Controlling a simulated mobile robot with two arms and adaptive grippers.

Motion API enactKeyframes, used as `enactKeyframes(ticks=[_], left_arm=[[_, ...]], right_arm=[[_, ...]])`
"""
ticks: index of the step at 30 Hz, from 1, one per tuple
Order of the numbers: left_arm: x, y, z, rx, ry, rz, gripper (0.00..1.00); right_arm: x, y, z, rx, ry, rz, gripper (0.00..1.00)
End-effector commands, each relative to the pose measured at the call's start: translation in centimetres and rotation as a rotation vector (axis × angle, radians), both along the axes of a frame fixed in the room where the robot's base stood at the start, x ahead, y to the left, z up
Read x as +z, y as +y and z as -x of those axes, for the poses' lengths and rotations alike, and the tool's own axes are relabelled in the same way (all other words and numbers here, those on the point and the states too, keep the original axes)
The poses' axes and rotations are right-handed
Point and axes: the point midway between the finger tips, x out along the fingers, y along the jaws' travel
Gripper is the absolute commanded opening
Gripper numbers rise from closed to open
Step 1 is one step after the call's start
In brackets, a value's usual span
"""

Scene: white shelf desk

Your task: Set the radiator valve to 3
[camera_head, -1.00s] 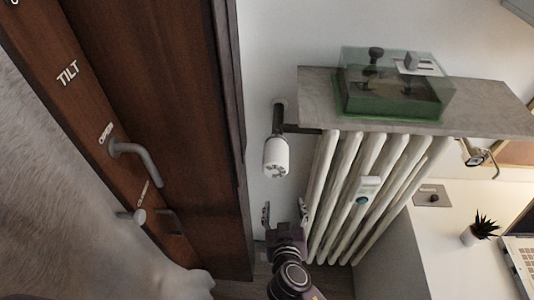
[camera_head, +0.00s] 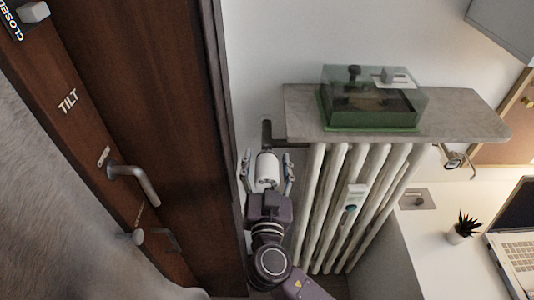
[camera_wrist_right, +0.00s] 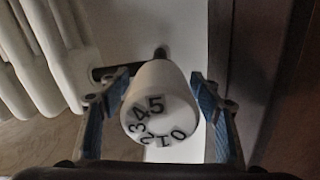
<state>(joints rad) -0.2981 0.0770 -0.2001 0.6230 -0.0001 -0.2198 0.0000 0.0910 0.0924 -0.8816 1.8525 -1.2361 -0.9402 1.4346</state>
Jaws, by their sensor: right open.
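The white radiator valve (camera_head: 267,170) sits on a dark pipe at the left end of the radiator. In the right wrist view the valve knob (camera_wrist_right: 161,98) shows its end face with the numbers 0 to 5 around it; 5 is near the top and 0 at the lower right. My right gripper (camera_head: 267,178) is open, with one finger on each side of the knob. In the wrist view gaps show between the fingers (camera_wrist_right: 162,105) and the knob, so I see no grip on it. My left gripper is not in view.
The white ribbed radiator (camera_head: 345,215) stands close to the right of the valve, under a grey stone shelf (camera_head: 460,119) with a green glass box (camera_head: 370,98). A brown wooden door (camera_head: 150,100) with a handle (camera_head: 140,182) is close on the left.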

Motion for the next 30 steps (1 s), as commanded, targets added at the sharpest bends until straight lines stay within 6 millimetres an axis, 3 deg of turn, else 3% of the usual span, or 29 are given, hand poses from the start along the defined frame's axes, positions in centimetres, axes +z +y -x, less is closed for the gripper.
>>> enactKeyframes(ticks=[12, 24, 30], left_arm=[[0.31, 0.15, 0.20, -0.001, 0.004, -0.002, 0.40], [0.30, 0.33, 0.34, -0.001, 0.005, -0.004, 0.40], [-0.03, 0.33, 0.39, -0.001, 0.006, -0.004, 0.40]], right_arm=[[-0.06, -0.03, -0.97, 0.000, 0.000, 0.000, 0.59], [-0.05, -0.03, -0.94, 0.000, 0.001, 0.000, 0.16], [-0.17, -0.01, -0.93, 0.000, 0.001, 0.014, 0.16]])
